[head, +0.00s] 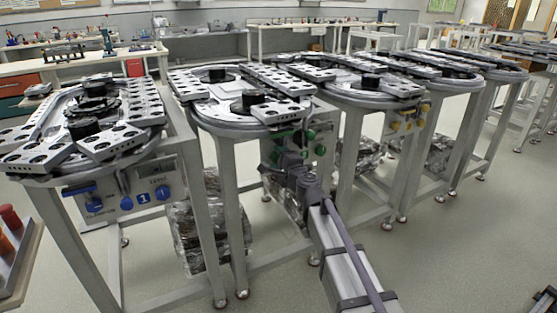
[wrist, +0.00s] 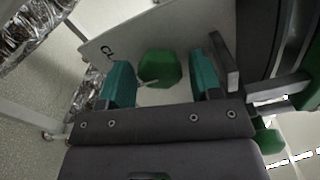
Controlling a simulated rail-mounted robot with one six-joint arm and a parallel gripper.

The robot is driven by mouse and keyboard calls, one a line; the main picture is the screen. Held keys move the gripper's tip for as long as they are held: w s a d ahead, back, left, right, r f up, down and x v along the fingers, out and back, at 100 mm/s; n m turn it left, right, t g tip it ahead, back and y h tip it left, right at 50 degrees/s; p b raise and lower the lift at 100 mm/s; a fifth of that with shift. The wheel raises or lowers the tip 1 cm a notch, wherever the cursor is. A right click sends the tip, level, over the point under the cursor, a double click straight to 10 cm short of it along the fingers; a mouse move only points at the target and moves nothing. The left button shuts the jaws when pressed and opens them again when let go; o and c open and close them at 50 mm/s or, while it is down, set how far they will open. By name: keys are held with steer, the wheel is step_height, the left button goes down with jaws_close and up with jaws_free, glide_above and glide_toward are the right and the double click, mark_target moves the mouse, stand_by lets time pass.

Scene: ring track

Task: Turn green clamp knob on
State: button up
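The green clamp knob (wrist: 160,66) shows in the wrist view on a pale panel, beside dark lettering that starts with "CL". My gripper (wrist: 162,82) is open, with one teal finger on each side of the knob in the picture and a gap to each. I cannot tell how deep the fingers reach around it. In the head view my gripper (head: 287,155) is at the front panel of the second ring track (head: 240,130), and it partly hides the panel. A green knob (head: 319,150) shows to its right; I cannot tell which green knob is the clamp one.
Another green knob (wrist: 268,142) is at the lower right of the wrist view, close to my gripper. A ring track with blue knobs (head: 162,192) stands to the left, and one with yellow knobs (head: 409,126) to the right. Table legs (head: 231,210) flank the panel; the floor in front is mostly clear.

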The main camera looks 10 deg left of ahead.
steer(key=shift+o, duration=0.6)
steer(key=v, duration=1.1)
steer(key=shift+w, duration=0.1)
